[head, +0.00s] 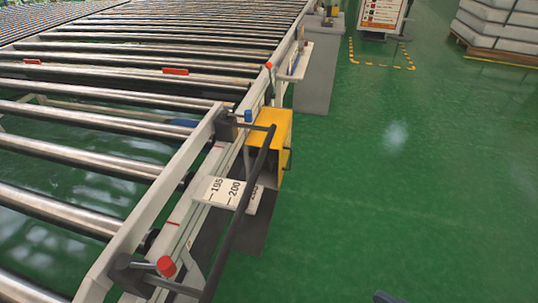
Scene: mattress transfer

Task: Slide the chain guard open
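A yellow box-like cover (269,122) sits on the right side of the roller conveyor; it looks like the chain guard. A long black bar (240,217) crosses in front of it and runs down to the bottom edge. Part of the cover is hidden behind the bar. Whether the cover is open or shut is not clear. My gripper's fingers are not visible. Only a small dark piece shows at the bottom edge, and I cannot tell what it is.
The conveyor's metal rollers (85,208) fill the left. A white scale plate (222,192), a red knob (166,266) and a blue knob (248,115) are along its side rail. Green floor (400,200) is clear to the right. A sign (382,13) and a stacked pallet (500,25) stand far back.

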